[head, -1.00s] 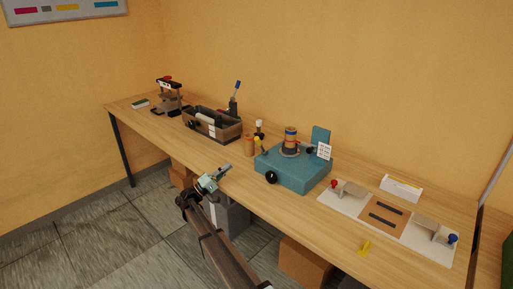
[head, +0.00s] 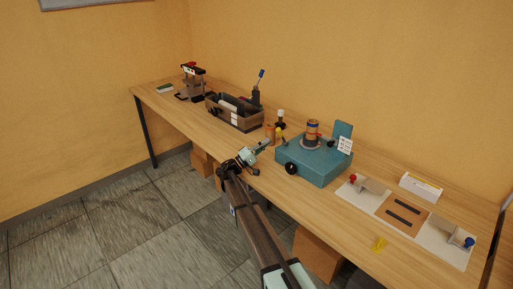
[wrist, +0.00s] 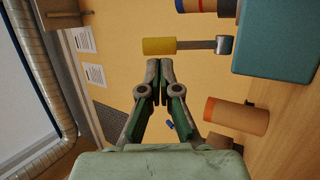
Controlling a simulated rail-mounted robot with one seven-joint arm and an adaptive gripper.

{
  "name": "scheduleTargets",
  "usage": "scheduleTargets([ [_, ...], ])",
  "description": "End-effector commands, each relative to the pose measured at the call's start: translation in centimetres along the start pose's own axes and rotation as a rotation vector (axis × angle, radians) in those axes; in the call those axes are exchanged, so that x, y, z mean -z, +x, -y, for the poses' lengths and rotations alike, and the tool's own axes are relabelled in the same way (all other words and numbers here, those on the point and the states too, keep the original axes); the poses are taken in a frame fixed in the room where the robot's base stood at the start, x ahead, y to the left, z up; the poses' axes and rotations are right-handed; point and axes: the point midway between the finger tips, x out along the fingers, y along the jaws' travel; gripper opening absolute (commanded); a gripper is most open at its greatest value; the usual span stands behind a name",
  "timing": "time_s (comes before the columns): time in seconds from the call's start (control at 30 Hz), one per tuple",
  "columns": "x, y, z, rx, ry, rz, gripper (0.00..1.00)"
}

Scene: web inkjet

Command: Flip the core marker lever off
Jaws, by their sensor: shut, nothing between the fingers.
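A teal machine (head: 315,170) stands on the bench with a wound core (head: 312,130) on top. A lever with a yellow grip (head: 279,132) stands at its left side. In the wrist view the yellow grip (wrist: 159,46) is on a flat metal arm that runs toward the teal body (wrist: 275,38). I see no label naming it as the core marker lever. My gripper (head: 266,143) is shut and empty, left of the machine. In the wrist view its fingertips (wrist: 160,66) point at the yellow grip, seemingly apart from it. Depth is hard to tell.
A tan roll (head: 269,132) stands close left of the lever, and it shows in the wrist view (wrist: 236,115). A dark tote (head: 236,118) and a blue-tipped lever (head: 260,76) are farther left. A board with red and blue knobs (head: 430,240) lies to the right.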

Motion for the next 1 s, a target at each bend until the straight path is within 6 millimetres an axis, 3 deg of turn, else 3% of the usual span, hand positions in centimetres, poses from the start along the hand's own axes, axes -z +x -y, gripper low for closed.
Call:
scheduleTargets([
  [0.1, 0.0, 2.0, -0.2, 0.000, 0.000, 0.002, 0.00],
  [0.3, 0.0, 3.5, -0.1, 0.000, 0.000, 0.000, 0.00],
  [1.0, 0.3, 3.5, -0.5, 0.039, -0.006, -0.005, 0.00],
])
